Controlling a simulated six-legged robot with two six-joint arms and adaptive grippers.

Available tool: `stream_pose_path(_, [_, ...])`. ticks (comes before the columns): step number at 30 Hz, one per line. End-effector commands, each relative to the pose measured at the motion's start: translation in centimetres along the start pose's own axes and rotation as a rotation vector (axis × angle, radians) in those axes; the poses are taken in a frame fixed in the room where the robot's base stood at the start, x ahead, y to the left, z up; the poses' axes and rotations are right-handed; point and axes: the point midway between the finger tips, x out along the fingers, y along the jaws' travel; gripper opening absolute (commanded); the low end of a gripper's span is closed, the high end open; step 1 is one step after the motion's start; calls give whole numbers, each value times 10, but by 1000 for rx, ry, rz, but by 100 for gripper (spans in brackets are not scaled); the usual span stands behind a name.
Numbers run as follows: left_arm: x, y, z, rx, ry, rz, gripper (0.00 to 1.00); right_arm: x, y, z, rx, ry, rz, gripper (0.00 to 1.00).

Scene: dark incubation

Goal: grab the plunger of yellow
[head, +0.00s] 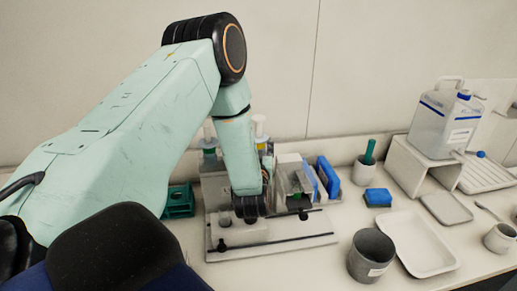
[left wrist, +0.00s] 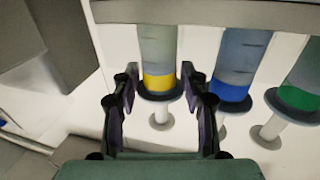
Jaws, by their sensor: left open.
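The yellow syringe (left wrist: 158,55) shows in the left wrist view, with a yellow band at its dark flange and its pale plunger (left wrist: 161,119) sticking out toward the bottom of the picture. My left gripper (left wrist: 159,82) is open, with one finger on each side of the yellow syringe around the flange. I cannot tell whether a finger touches it. In the head view my left gripper (head: 251,207) is low over the bench, and its arm hides part of the syringe rack. My right gripper is not in view.
A blue syringe (left wrist: 240,65) stands close right of the yellow one, then a green syringe (left wrist: 300,85). In the head view, a grey cup (head: 371,257), white tray (head: 418,246) and blue block (head: 378,197) lie to the right. A teal rack (head: 179,202) is left.

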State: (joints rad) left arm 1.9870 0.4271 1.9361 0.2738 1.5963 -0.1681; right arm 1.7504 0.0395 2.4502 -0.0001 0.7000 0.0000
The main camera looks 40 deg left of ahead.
Motion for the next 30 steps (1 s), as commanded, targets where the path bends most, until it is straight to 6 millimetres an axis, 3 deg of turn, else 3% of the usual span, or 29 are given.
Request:
stream_pose_path(4, [13,0,-1,-2,4,-1,44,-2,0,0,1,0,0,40])
stream_pose_path(11, [15,0,0,-2,4,-1,44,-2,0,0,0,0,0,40])
stream_pose_path(27, [15,0,0,-2,4,0,0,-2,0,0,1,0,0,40])
stream_pose_path(30, [15,0,-1,-2,4,0,0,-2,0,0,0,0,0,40])
